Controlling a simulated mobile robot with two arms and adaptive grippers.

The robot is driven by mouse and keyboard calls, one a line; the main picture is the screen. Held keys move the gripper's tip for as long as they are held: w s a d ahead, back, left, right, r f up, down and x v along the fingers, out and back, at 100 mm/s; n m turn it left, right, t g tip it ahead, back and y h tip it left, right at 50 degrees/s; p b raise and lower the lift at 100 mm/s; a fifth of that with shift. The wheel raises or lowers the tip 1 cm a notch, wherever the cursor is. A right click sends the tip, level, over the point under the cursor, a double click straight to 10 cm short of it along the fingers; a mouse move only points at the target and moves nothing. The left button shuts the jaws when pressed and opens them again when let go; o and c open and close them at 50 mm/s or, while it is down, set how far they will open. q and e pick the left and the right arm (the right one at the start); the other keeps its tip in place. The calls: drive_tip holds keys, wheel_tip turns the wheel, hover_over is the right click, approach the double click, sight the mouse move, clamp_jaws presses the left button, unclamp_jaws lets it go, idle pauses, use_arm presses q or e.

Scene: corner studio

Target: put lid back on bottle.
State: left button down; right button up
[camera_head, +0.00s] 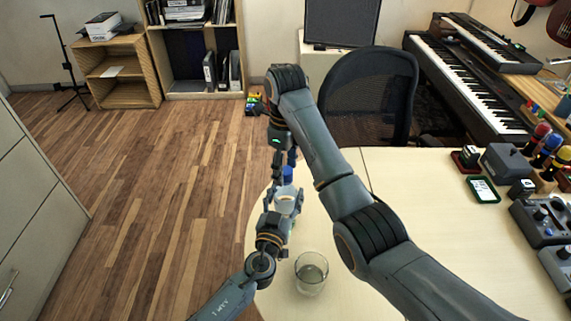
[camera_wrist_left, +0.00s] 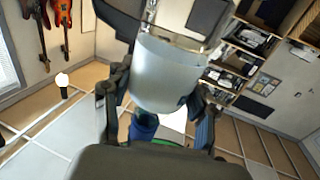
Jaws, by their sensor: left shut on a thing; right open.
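The pale, translucent bottle (camera_head: 286,204) stands upright above the near-left end of the desk. My left gripper (camera_head: 284,198) is shut on its body; in the left wrist view the bottle (camera_wrist_left: 165,75) fills the space between the fingers (camera_wrist_left: 160,115). The blue lid (camera_head: 287,174) shows at the bottle's top, and a blue part (camera_wrist_left: 144,126) shows at that end in the left wrist view. My right gripper (camera_head: 285,172) points down at the lid and is open. Whether the lid is seated, or touches the right fingers, is too small to tell.
A clear drinking glass (camera_head: 311,273) stands on the desk (camera_head: 420,215), close to my left wrist and under my right arm. A black mesh chair (camera_head: 370,100) is behind the desk. Small devices (camera_head: 540,225) crowd the right edge. The desk's middle is clear.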

drive_tip(key=shift+w+r, duration=0.25)
drive_tip(key=shift+r, duration=0.55)
drive_tip(key=shift+s+d+r, duration=0.2)
drive_tip(key=shift+r, duration=0.15)
drive_tip(key=shift+a+r, duration=0.2)
drive_tip(key=shift+r, duration=0.85)
drive_tip(key=shift+c, duration=0.4)
